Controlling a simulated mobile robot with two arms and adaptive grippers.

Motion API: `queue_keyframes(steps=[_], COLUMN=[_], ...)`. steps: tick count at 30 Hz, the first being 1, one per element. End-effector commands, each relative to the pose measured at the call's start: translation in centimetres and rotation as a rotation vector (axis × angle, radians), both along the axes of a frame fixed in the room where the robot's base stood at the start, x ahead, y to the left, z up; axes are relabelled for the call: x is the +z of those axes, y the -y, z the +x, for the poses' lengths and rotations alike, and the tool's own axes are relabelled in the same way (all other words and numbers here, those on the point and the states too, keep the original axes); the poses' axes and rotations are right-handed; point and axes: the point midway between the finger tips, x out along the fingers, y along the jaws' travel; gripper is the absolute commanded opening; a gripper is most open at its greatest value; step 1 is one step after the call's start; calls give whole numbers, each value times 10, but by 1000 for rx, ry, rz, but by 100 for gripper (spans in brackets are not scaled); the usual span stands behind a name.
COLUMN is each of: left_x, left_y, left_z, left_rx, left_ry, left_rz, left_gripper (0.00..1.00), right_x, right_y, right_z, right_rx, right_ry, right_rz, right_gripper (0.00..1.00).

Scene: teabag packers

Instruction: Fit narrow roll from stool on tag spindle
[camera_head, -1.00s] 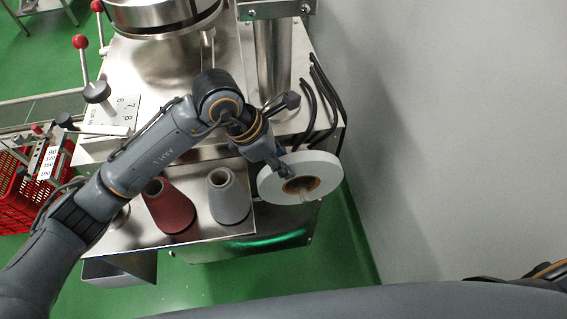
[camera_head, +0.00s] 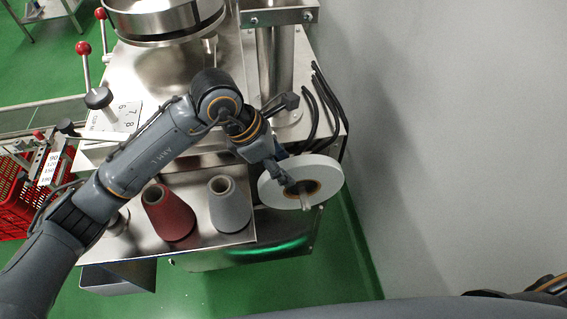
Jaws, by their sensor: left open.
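The narrow white roll (camera_head: 271,188) with a brown core is at the right front of the steel machine. A pale metal spindle tip (camera_head: 307,204) pokes out through its core, so the roll sits around the spindle. My left gripper (camera_head: 291,143) is open at the roll. One finger reaches down over the roll's face to its core, and the other sticks out to the upper right, behind the roll's rim. I cannot tell whether the fingers touch the roll. The stool is not recognisable in view. My right gripper is not in view.
A red thread cone (camera_head: 168,213) and a grey cone (camera_head: 229,205) stand on the steel shelf left of the roll. Black cables (camera_head: 325,105) run behind it. A bare wall (camera_head: 440,150) bounds the right side. A red crate (camera_head: 20,205) is at far left.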

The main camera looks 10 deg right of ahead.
Motion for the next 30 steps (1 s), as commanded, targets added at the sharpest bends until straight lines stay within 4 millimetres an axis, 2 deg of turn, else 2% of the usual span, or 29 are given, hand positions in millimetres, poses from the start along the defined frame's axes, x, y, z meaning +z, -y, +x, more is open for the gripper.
queue_keyframes(steps=[9, 15, 30], left_x=[45, 63, 67], left_y=[-21, -30, -32], left_z=[0, -1, -1], left_rx=[0, 0, 0], left_ry=[5, 4, 1], left_rz=[0, -2, -1], left_gripper=[52, 52, 52], right_x=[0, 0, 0], right_y=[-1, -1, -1], right_z=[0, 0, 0], right_rx=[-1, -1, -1], right_ry=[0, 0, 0], right_rz=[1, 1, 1], right_gripper=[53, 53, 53])
